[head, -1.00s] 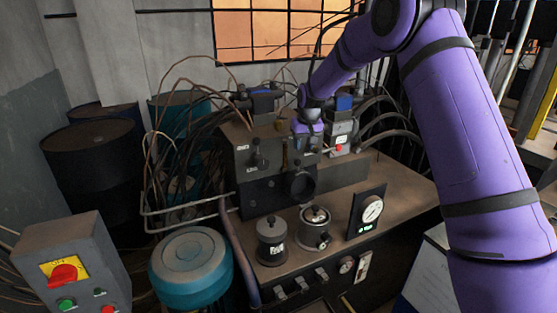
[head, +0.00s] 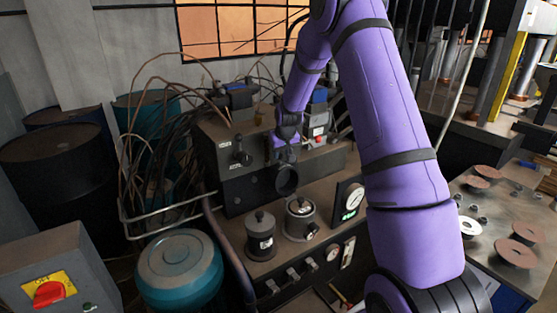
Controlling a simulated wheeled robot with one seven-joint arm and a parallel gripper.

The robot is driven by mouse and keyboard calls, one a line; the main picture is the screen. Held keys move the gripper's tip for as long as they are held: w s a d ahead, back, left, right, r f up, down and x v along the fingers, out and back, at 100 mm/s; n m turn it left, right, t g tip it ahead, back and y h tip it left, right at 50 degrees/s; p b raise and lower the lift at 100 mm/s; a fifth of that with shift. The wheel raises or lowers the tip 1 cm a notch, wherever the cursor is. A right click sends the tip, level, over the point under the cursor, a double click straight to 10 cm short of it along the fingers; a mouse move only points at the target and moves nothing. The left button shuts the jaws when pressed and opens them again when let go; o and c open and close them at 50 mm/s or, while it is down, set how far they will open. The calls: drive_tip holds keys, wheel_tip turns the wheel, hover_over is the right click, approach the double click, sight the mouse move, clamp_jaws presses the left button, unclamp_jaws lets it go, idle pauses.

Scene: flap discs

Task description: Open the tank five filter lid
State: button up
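Two small lidded canisters stand on the bench of the hydraulic unit: a dark one with a pale label (head: 261,242) and a greyer metal one (head: 300,220). Both lids look seated. The label text is too small to read, so I cannot tell which thing is tank five's filter. A round black cap or port (head: 286,181) sits on the front of the dark valve block (head: 238,190). My gripper (head: 284,158) is just above this round part, by the block's top edge. Its fingers are small and dark there; contact and opening cannot be made out.
A pressure gauge (head: 350,200) stands right of the canisters. A teal drum (head: 180,265) and a control box with a red switch (head: 48,290) are at front left. Hoses crowd behind the block. A table with brown discs (head: 515,250) is at right.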

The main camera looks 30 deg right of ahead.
sight(281, 156)
drive_tip(key=shift+x, duration=2.1)
clamp_jaws()
drive_tip(key=shift+s+d+r, duration=0.1)
drive_tip(key=shift+s+r, duration=0.15)
drive_tip(key=shift+s, duration=0.55)
drive_tip(key=shift+s+r, duration=0.3)
drive_tip(key=shift+s, duration=0.5)
unclamp_jaws()
drive_tip(key=v, duration=1)
drive_tip(key=shift+r, duration=0.35)
drive_tip(key=shift+s, duration=0.1)
